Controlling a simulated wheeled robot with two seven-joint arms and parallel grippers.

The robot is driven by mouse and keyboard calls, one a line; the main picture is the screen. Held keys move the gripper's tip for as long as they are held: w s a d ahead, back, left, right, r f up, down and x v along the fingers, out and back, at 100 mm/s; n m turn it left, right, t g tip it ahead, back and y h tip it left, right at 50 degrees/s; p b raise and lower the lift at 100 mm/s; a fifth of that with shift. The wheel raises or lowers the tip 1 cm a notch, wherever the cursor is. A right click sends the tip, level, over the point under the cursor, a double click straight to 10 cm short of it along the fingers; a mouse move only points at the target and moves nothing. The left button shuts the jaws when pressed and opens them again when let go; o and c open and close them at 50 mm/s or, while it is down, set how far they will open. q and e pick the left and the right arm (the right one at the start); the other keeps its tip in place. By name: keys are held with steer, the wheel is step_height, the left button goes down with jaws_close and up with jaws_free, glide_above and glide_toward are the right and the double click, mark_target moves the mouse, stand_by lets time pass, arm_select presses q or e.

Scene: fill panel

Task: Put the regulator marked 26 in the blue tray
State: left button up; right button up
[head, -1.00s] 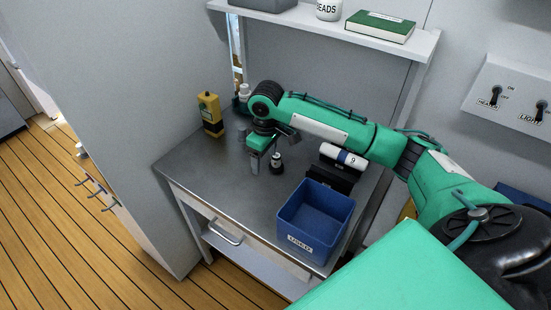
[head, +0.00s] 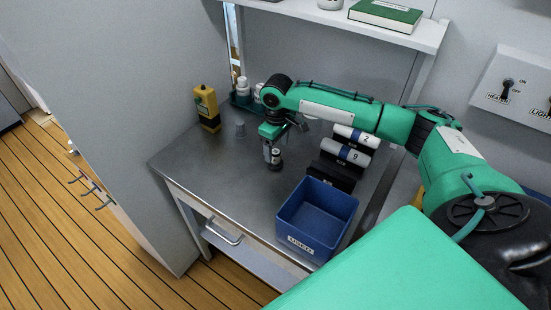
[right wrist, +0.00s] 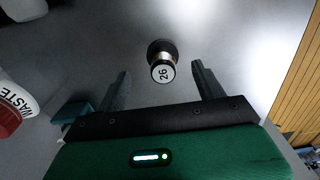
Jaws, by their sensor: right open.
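The regulator marked 26 (right wrist: 162,68) stands on the metal table with its round white label facing the right wrist camera. It also shows in the head view (head: 275,165), just under and partly hidden by my right gripper (head: 270,148). In the right wrist view my right gripper (right wrist: 160,85) is open, its fingers on either side of and a little short of the regulator, with nothing held. The blue tray (head: 340,212), marked USED, sits at the table's front right and looks empty. My left gripper is not in view.
White cylinders marked 2 (head: 357,137) and 9 (head: 345,152) lie in black racks behind the tray. A yellow device (head: 207,108), a small grey cup (head: 240,128) and white bottles (head: 243,87) stand at the table's back left. The front left of the table (head: 215,175) is clear.

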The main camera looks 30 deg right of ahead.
mark_target(275, 151)
steer(key=f+p, duration=0.1)
steer(key=f, duration=0.4)
steer(key=shift+a, duration=0.2)
steer(key=c, duration=1.3)
